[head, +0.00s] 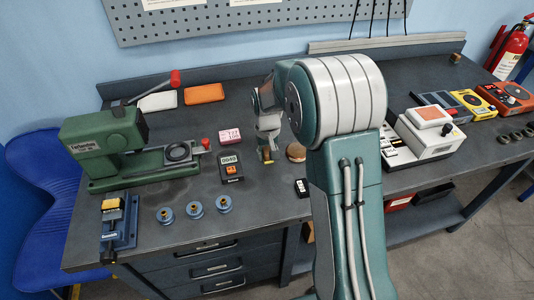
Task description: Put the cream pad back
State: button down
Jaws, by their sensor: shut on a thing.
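A flat cream-white pad (157,101) lies at the back left of the bench, beside a flat orange pad (204,94). My gripper (267,149) points down over the middle of the bench, right of the black meter. It is shut on a small brownish thing (267,155), mostly hidden by the fingers. I cannot tell what this thing is or whether it touches the bench. A small round brown and cream thing (296,152) sits just right of my gripper, partly behind my arm.
A green press (105,145) with a red-knobbed lever stands at left. A pink block (230,136) and a black meter (231,168) are left of my gripper. Three blue spools (195,208) stand in front. A white device (430,135) and orange-black boxes (505,97) are at right.

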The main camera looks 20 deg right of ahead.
aim_at(266, 150)
jog(key=c, duration=0.5)
grip_release()
jog(key=shift+a+f, duration=0.1)
jog(key=shift+o, duration=0.8)
jog(key=shift+a, duration=0.25)
jog(key=shift+r, duration=0.35)
notch_tip(266, 150, up, 12)
jog(key=s+r+t, duration=0.2)
jog(key=s+r, duration=0.6)
jog(key=s, duration=0.4)
jog(key=s+t, duration=0.3)
jog(key=s, duration=1.2)
jog(key=shift+s+f+t, duration=0.2)
jog(key=shift+s+t, duration=0.1)
jog(key=shift+s, duration=0.1)
